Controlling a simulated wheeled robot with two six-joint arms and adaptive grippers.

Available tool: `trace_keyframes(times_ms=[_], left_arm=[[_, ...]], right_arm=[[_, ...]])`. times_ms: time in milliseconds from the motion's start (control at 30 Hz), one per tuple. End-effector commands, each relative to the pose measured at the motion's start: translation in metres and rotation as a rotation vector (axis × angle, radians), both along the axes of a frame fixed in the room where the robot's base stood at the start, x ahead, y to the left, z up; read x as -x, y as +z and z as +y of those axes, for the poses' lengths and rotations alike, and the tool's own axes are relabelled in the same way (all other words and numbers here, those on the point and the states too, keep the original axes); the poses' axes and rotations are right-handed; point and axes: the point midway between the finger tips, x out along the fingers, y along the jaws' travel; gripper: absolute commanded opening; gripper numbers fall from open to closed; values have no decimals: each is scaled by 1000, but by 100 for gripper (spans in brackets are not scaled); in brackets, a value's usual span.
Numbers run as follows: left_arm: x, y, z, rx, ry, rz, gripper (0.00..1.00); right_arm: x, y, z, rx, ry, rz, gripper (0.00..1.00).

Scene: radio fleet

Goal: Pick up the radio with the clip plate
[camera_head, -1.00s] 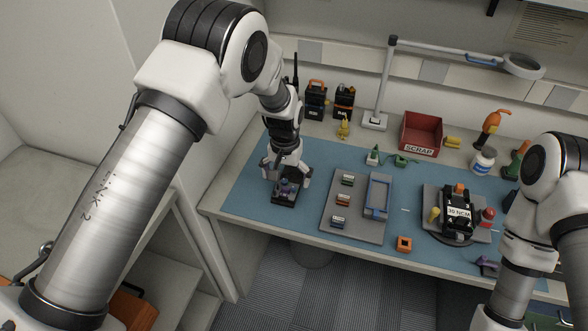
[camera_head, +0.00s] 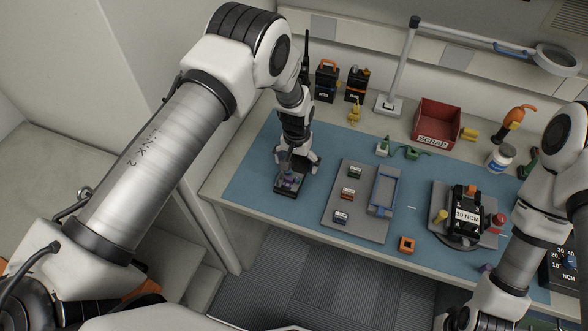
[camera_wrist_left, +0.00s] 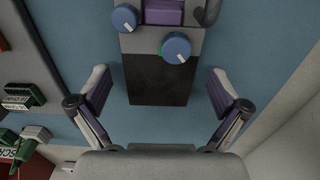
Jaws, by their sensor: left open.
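A radio-like device lies under my left gripper at the left of the blue mat. In the left wrist view it shows a grey panel (camera_wrist_left: 205,45) with two blue knobs and a purple block, and a flat dark plate (camera_wrist_left: 158,80). In the head view its dark end (camera_head: 287,191) shows below the fingers. My left gripper (camera_head: 297,165) is open; in the left wrist view its purple-padded fingers (camera_wrist_left: 158,92) stand on either side of the dark plate, apart from it. The far end of the device is cut off. My right arm shows at the right, its gripper out of view.
A grey tray (camera_head: 335,222) with small blocks and a blue frame (camera_head: 384,190) lies right of the device.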

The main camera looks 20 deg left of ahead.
Motion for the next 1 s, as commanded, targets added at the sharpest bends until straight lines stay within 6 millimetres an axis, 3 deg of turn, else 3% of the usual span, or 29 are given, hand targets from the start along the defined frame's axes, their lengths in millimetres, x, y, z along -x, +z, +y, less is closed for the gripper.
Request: trace_keyframes(times_ms=[100,300,333,700,1000], left_arm=[[0,0,0,0,0,-1,96],[0,0,0,0,0,0,26],[0,0,0,0,0,0,22],[0,3,0,0,0,0,22],[1,27,6,-1,3,-1,22]], right_arm=[[0,-1,0,0,0,1,0],[0,-1,0,0,0,1,0],[0,-1,0,0,0,1,0],[0,1,0,0,0,1,0],[0,18,0,0,0,0,0]])
